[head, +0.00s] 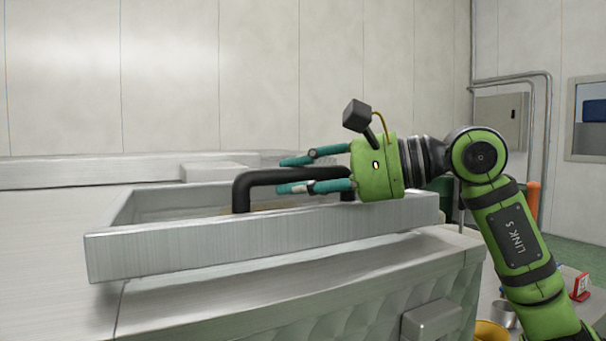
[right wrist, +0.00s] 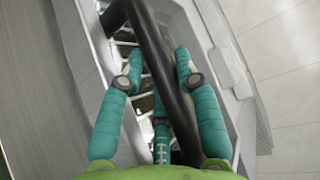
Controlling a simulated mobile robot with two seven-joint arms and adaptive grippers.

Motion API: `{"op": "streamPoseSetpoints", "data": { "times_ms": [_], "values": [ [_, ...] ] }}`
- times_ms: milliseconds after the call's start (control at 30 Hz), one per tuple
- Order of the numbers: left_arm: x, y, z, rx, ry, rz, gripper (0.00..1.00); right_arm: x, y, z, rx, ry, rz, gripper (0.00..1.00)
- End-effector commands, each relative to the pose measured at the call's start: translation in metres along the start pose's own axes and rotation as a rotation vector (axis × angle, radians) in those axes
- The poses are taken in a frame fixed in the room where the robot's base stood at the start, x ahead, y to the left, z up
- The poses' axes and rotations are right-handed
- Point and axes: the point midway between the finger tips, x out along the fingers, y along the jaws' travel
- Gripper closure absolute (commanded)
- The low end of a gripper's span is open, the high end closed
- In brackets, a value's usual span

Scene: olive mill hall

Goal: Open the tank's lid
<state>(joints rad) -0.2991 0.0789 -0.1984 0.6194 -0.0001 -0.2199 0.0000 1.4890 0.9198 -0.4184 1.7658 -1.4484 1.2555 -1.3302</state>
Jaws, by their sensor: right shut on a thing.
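The tank (head: 60,240) is a big brushed-metal body filling the lower left of the head view. Its lid (head: 200,248) shows as a long metal slab whose near edge stands above the tank top, with shadow beneath it. Behind the slab a recessed opening shows in part; the right wrist view shows a grate below. The black bar handle (head: 243,190) rises behind the slab. My right gripper (head: 287,174) is shut on the handle, with teal fingers on both sides of it; the handle also shows between them in the right wrist view (right wrist: 150,45). My left gripper is not in view.
A grey electrical box (head: 502,118) and pipes are on the back wall. At lower right, a yellow bowl (head: 490,331), a metal cup (head: 503,313) and a red sign (head: 580,287) stand beside my right arm. An orange cylinder (head: 533,203) stands behind it.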

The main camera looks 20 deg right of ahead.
Motion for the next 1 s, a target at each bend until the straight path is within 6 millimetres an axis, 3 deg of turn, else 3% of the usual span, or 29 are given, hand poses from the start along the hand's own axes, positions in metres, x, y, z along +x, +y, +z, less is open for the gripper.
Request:
{"op": "streamPoseSetpoints", "data": {
  "times_ms": [33,700,1000],
  "values": [
    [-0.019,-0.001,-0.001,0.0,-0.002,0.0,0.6,-0.005,-0.023,0.002,0.011,0.001,-0.01,1.0],
    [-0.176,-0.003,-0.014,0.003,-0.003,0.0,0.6,0.006,-0.162,-0.011,0.073,0.003,0.047,1.0],
    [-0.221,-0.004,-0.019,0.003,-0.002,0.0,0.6,0.021,-0.203,-0.026,0.17,0.001,0.143,1.0]
  ]
}}
